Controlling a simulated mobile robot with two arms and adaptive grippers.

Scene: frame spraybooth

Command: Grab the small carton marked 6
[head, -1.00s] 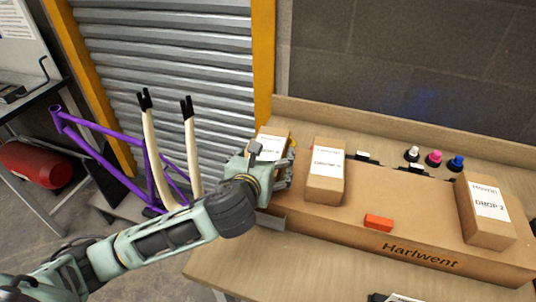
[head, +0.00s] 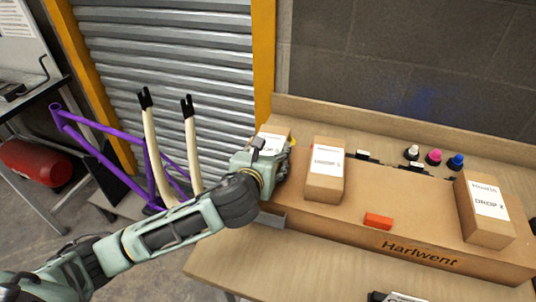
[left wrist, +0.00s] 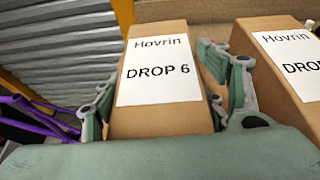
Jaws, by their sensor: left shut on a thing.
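The small carton marked 6 (left wrist: 160,108) is a brown box with a white label reading "Hovrin DROP 6", seen in the left wrist view. In the head view only its top part (head: 274,131) shows, at the left end of the large carton; my gripper hides the rest. My left gripper (head: 270,158) is shut on this carton, with a finger on either side of it, as the left wrist view (left wrist: 157,110) shows. Whether the carton touches what is below it is hidden. My right gripper is not in view.
A second small carton (head: 325,185) stands close to the right of the gripper. A carton marked DROP 2 (head: 485,215) stands farther right. Both are on the large "Harlwent" carton (head: 420,215), with an orange block (head: 378,221). Several bottles (head: 434,156) stand behind. A purple bike frame (head: 105,160) is at left.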

